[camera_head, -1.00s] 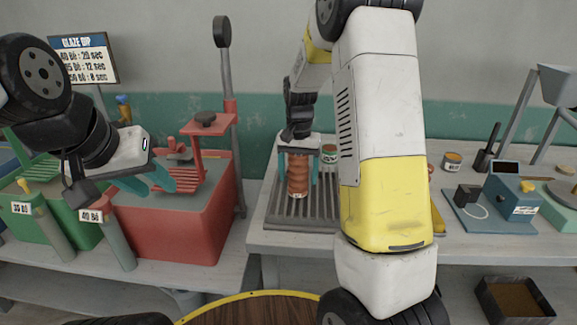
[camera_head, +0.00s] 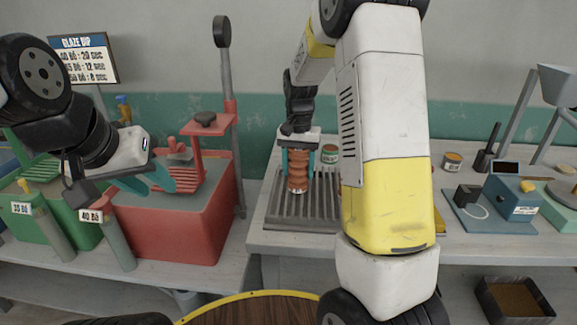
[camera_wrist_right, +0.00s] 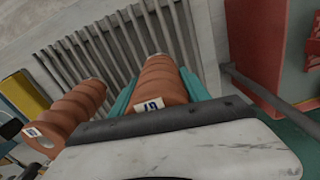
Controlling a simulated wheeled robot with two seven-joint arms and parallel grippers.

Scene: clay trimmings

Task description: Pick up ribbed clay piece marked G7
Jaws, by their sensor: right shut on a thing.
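The ribbed, reddish-brown clay piece (camera_head: 298,183) is held upright between the teal fingers of my right gripper (camera_head: 298,168), just above the slatted grey rack. In the right wrist view the same clay piece (camera_wrist_right: 160,75) sits between the two fingers, with a white tag whose mark looks like G7 turned over. A second ribbed clay piece (camera_wrist_right: 75,110) stands beside it on the left in that view, its tag too small to read surely. My left gripper (camera_head: 150,181) is open and empty over the red tank's near left side.
The slatted rack (camera_head: 285,210) lies on the grey bench. A small jar (camera_head: 329,153) stands behind it. The red tank (camera_head: 190,225) with its post is to the left. A blue scale (camera_head: 510,195) stands at the right. My right arm hides part of the bench.

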